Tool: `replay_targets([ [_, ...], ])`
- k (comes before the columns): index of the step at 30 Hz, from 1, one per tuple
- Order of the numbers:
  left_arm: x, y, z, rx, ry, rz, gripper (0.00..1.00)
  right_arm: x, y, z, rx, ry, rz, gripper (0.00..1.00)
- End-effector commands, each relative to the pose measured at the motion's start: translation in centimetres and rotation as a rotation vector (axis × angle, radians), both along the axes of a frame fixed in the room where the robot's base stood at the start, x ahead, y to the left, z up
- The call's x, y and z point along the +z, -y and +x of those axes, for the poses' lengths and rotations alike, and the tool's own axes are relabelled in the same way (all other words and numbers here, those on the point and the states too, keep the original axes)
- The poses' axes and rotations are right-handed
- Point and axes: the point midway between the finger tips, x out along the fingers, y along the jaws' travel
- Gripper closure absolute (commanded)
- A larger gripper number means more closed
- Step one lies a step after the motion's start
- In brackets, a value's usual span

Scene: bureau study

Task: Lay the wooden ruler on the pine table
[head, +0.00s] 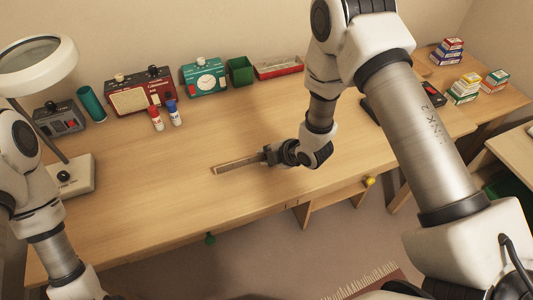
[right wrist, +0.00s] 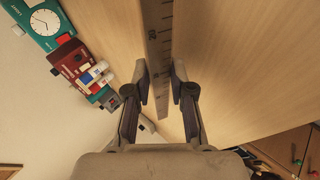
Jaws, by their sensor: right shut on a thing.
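The wooden ruler (head: 236,164) is long, narrow and brown. My right gripper (head: 268,155) is shut on one end of it, over the front part of the long wooden desk (head: 180,200). The ruler points left from the jaws. In the right wrist view the ruler (right wrist: 157,40) runs out between the two fingers (right wrist: 159,88), its marks showing. I cannot tell whether it touches the desk. Another pale wooden table (head: 515,148) shows at the far right, partly cut off; which top is the pine table is not clear. My left arm is at the left edge, its gripper out of view.
A red radio (head: 140,92), a teal clock radio (head: 204,77), a green pot (head: 240,71) and a red tray (head: 279,67) line the back. A red bottle (head: 156,117) and blue bottle (head: 174,112) stand before them. A lamp (head: 68,175) is left. Small boxes (head: 464,88) are stacked right.

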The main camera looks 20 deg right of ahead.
Motion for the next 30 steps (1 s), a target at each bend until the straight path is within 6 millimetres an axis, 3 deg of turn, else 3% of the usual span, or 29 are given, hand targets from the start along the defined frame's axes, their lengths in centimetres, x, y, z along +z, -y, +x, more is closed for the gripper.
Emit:
replay_targets([
  [21,-1.0,0.0,0.0,0.0,0.0,0.0,0.49,-1.4,0.0,0.0,0.0,0.002,0.0,1.0],
  [22,-1.0,0.0,0.0,0.0,0.0,0.0,0.49,-1.4,0.0,0.0,0.0,0.001,0.0,0.74],
  [24,-1.0,0.0,0.0,0.0,0.0,0.0,0.49,-1.4,0.0,0.0,0.0,0.001,0.0,0.52],
  [30,-1.0,0.0,0.0,0.0,0.0,0.0,0.49,-1.4,0.0,-0.1,0.0,0.0,0.0,0.52],
])
